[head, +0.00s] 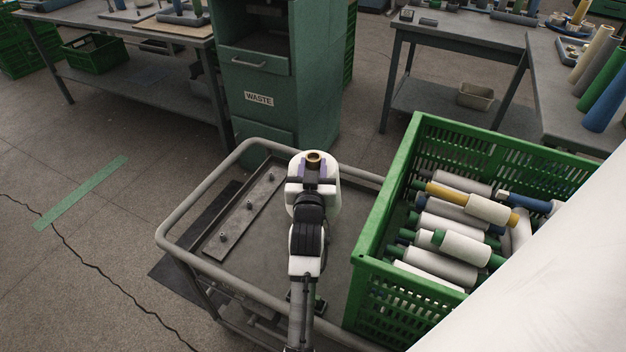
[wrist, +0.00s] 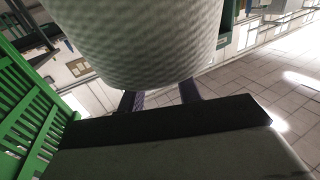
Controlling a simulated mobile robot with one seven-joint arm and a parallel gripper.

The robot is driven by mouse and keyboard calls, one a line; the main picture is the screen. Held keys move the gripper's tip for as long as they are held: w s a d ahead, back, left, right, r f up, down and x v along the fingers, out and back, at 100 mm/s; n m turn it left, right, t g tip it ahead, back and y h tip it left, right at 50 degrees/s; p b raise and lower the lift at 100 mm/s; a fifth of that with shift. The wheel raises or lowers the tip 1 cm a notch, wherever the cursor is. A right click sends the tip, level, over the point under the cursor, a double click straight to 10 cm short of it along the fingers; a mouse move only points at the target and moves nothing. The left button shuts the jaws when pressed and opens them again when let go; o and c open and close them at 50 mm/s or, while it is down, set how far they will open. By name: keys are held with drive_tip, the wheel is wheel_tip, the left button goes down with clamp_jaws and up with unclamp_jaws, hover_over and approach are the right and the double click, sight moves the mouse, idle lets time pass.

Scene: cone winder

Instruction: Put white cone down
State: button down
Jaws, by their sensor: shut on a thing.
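The white cone (head: 329,199) is in my gripper (head: 314,172), over the grey cart (head: 345,240) in the head view. A brass-coloured ring with a dark hole shows at its top end. In the wrist view the white cone (wrist: 145,40) fills the upper middle, with wound yarn texture, and the dark fingers (wrist: 162,98) reach to it from below. My gripper is shut on the cone. The arm hides much of the cone, and I cannot tell whether its lower end touches the cart's deck.
A green crate (head: 385,215) full of cones stands on the cart's right side. A strip with several upright pegs (head: 236,218) lies on the deck at left. A green waste cabinet (head: 262,90) stands behind the cart. The cart has a raised tube rail (head: 166,228).

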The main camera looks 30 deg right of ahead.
drive_tip(key=shift+f, duration=2.05)
drive_tip(key=c, duration=1.4)
unclamp_jaws()
drive_tip(key=shift+f, duration=0.35)
drive_tip(key=shift+c, duration=0.2)
drive_tip(key=o, duration=0.5)
drive_tip(key=shift+r, duration=0.2)
drive_tip(key=shift+s+a, duration=0.1)
